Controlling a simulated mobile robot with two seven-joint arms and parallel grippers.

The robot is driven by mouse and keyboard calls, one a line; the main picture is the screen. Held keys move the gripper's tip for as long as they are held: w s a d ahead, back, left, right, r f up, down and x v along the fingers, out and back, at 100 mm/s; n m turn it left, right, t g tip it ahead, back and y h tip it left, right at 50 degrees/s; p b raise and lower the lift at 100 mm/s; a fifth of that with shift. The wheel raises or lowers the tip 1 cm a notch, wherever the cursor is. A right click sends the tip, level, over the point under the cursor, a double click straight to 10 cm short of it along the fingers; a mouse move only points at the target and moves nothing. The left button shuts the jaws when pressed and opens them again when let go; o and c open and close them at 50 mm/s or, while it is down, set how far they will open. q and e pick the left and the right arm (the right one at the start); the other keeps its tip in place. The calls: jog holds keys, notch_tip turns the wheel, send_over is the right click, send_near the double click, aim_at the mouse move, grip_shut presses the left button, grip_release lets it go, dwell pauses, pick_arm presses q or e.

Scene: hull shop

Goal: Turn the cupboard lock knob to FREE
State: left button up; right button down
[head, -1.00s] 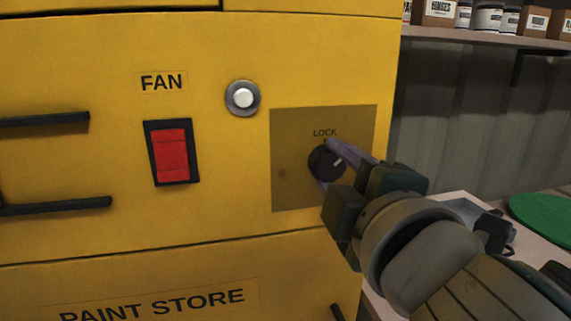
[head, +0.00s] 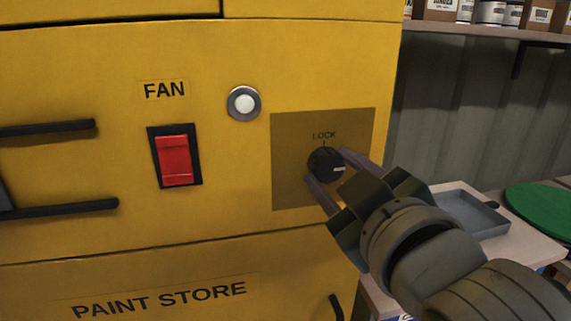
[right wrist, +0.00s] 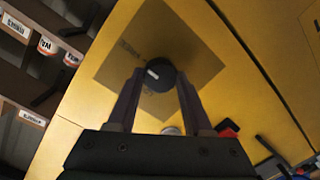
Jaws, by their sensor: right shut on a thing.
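The lock knob (head: 325,163) is round and black with a white pointer mark. It sits on a brownish plate (head: 290,130) marked LOCK on the yellow cupboard (head: 210,50). The pointer now points to the right, slightly downward. My right gripper (head: 327,164) is shut on the knob, one finger at its upper right and one at its lower left. The right wrist view also shows the knob (right wrist: 163,72) between the two fingertips. No FREE marking can be read; the gripper covers part of the plate's lower right. My left gripper is not in view.
Left of the plate are a silver push button (head: 243,103) and a red FAN switch (head: 175,160). Black bar handles (head: 60,208) stick out at the left. At the right are a grey tray (head: 470,213), a green disc (head: 540,210) and a shelf (head: 490,32) of containers.

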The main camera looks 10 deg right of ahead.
dwell(0.4)
jog(key=shift+c, duration=1.6)
grip_release()
jog(key=shift+s, duration=0.1)
jog(key=s, duration=0.9)
jog(key=shift+s+d+r+b, duration=0.2)
jog(key=shift+s+r+b, duration=0.1)
jog(key=shift+s+r, duration=0.1)
